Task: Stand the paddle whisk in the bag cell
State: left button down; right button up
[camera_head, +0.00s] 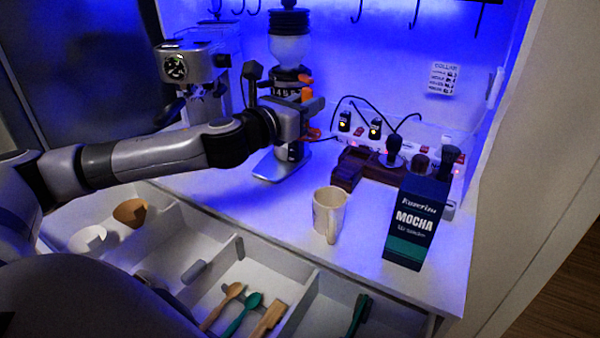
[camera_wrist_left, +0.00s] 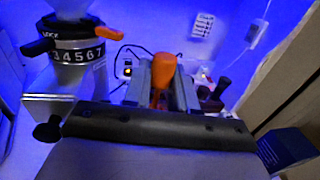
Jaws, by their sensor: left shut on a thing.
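My left gripper (camera_head: 308,112) is above the counter, just right of the coffee grinder in the head view. It is shut on an orange-ended thing (camera_wrist_left: 163,72), which stands up between the fingers in the left wrist view. I cannot tell whether this is the paddle whisk, as its lower part is hidden. The open drawer has white-walled cells. The middle cell (camera_head: 205,290) holds a brown spoon, a teal spoon and a wooden tool; the right cell (camera_head: 325,310) holds a dark green tool (camera_head: 358,315). Which one is the bag cell is unclear. My right gripper is out of view.
The grinder (camera_head: 289,48) and espresso machine (camera_head: 195,65) stand at the back left. A cream mug (camera_head: 329,212) and a dark MOCHA box (camera_head: 415,222) stand on the counter (camera_head: 285,215). A wooden stand (camera_head: 350,168) with dark-handled tools is behind them. Bowls lie in the left cell.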

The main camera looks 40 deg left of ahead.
pick_arm(q)
notch_tip(320, 180, down, 16)
jog(key=b, duration=0.4)
jog(key=shift+f, duration=0.15)
jog(key=shift+f, duration=0.1)
jog(key=c, duration=0.9)
grip_release()
